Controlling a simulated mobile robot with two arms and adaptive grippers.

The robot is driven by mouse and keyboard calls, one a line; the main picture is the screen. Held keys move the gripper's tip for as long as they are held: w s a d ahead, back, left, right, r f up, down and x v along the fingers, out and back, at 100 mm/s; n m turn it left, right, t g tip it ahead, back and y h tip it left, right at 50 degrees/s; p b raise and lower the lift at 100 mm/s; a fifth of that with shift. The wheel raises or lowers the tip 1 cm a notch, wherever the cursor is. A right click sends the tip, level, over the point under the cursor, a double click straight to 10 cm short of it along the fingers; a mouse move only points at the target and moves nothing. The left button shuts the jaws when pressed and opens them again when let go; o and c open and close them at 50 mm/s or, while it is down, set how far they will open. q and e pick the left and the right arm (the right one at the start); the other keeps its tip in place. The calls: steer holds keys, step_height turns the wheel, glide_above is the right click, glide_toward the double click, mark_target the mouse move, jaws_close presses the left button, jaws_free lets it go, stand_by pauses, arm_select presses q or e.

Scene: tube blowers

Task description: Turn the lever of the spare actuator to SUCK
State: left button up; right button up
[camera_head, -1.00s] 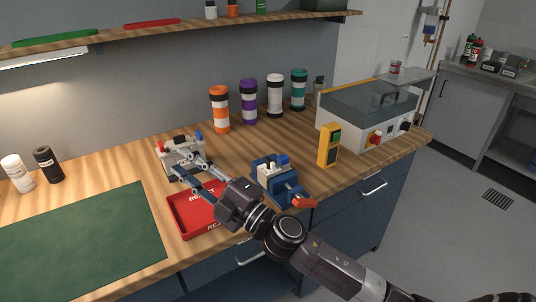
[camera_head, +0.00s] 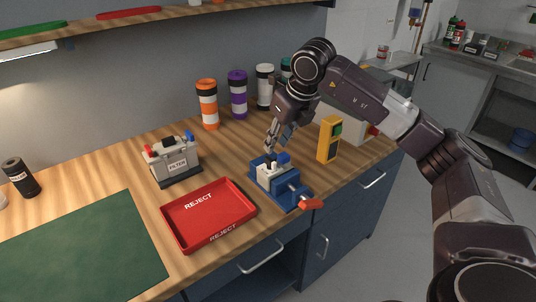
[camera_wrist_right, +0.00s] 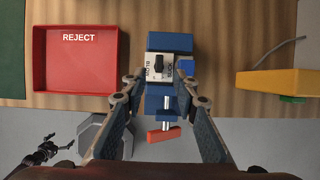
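The spare actuator is a small white block (camera_wrist_right: 153,70) clamped in a blue vise (camera_wrist_right: 168,43); it also shows in the head view (camera_head: 266,171). Its black lever (camera_wrist_right: 159,63) stands roughly lengthwise between the printed words BLOW on the left and SUCK on the right. My right gripper (camera_wrist_right: 160,79) points down over the vise, open, one finger on either side of the block; in the head view (camera_head: 273,147) it is just above the actuator. I cannot tell whether a finger touches it. A dark arm end, seemingly my left gripper (camera_wrist_right: 42,151), shows small at lower left in the wrist view.
A red REJECT tray (camera_head: 169,214) lies left of the vise, with a FILTER box (camera_head: 175,163) behind it. A yellow switch box (camera_head: 329,139) stands close on the right. The vise's red handle (camera_head: 311,204) sticks out in front. Coloured canisters (camera_head: 207,104) stand behind.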

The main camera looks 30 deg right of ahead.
mark_target(270, 158)
steer(key=p+x, duration=0.1)
steer(key=x, duration=0.6)
steer(key=shift+a+f, duration=0.1)
steer(key=shift+f, duration=0.2)
jaws_close()
